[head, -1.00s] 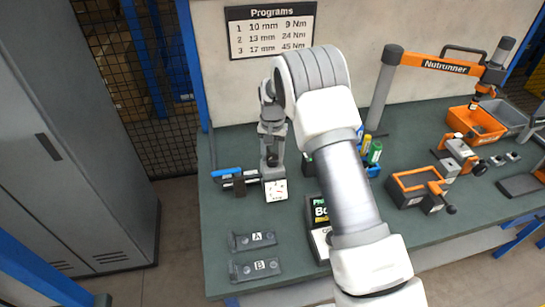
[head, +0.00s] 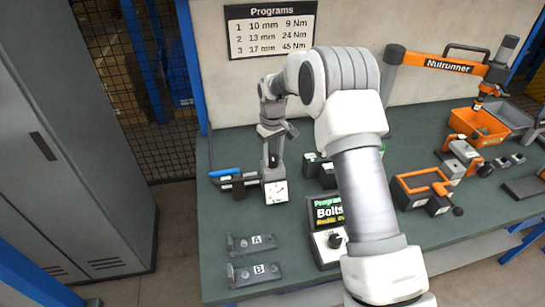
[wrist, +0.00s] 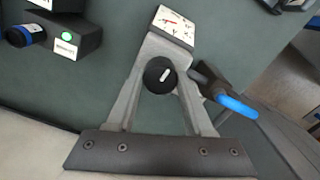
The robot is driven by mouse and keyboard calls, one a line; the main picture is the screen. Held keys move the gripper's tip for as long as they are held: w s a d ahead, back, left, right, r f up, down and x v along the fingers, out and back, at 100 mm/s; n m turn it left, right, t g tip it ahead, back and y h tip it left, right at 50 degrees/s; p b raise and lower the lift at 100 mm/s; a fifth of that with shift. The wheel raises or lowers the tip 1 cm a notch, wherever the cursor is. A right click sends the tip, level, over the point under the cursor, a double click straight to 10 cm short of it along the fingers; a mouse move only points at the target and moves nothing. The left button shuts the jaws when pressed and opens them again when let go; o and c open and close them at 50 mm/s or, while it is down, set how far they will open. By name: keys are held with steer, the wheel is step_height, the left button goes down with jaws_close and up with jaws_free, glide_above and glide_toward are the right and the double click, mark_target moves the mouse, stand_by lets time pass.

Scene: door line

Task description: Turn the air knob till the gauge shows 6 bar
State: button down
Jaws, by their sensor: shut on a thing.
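The air knob (wrist: 160,75) is a black round knob with a white mark, in the middle of the wrist view. My gripper (wrist: 159,82) is shut on it, one grey finger on each side. The gauge (head: 275,192) has a square white face with a red needle. It also shows in the wrist view (wrist: 172,25), beyond the knob, tilted. Its numbers are too small to read, so I cannot tell the pressure.
A blue-handled valve (head: 226,172) lies close to the left of the gauge. A program box (head: 328,240) with a screen and black knob stands to the right. Plates A (head: 250,244) and B (head: 254,273) lie in front. An orange frame fixture (head: 422,188) is farther right.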

mark_target(272, 157)
steer(key=shift+n, duration=0.6)
steer(key=shift+c, duration=1.4)
jaws_free()
steer(key=shift+r, duration=0.1)
step_height(272, 157, up, 17)
steer(key=shift+r, duration=0.15)
